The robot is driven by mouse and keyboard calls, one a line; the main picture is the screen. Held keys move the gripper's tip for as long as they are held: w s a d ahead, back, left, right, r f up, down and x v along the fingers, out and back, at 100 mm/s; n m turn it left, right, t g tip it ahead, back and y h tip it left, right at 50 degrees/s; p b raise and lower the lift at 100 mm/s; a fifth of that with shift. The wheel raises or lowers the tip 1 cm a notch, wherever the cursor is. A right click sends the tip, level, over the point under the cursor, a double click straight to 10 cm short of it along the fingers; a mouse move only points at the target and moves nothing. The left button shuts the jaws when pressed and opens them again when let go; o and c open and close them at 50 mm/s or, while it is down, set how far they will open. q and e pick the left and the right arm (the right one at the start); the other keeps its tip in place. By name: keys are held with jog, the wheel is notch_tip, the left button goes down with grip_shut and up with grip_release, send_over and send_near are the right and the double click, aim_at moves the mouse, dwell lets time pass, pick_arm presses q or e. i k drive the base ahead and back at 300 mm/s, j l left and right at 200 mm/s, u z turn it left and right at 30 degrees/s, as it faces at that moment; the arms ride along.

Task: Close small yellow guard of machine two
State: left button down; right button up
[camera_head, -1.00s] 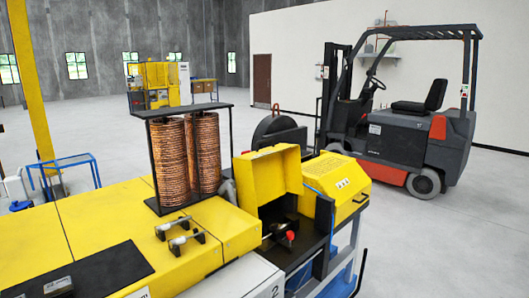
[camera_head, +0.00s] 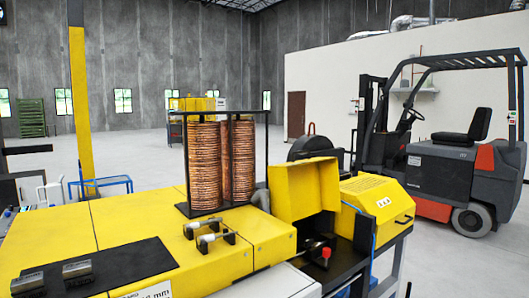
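The small yellow guard (camera_head: 305,190) is a boxy cover on the machine in front of me, right of the copper coils. It stands raised, and the dark work area (camera_head: 318,238) below and in front of it is exposed. A red knob (camera_head: 325,253) shows in that area. The machine's yellow top (camera_head: 140,222) runs to the left. Neither of my grippers is in view.
Two copper coils (camera_head: 203,165) stand in a black rack behind the yellow top. Metal handles (camera_head: 215,236) stick up left of the guard. A yellow housing (camera_head: 375,200) sits right of it. A forklift (camera_head: 445,170) stands behind, on open grey floor.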

aim_at(299, 190)
jog(key=i+l+u, duration=0.2)
jog(key=l+u, duration=0.2)
jog(key=i+l+u, duration=0.15)
jog(key=l+u, duration=0.25)
jog(key=i+l+u, duration=0.15)
jog(key=l, duration=0.8)
jog(key=i+l+u, duration=0.2)
jog(key=l, duration=0.75)
jog(key=l+u, duration=0.15)
jog(key=l, duration=0.8)
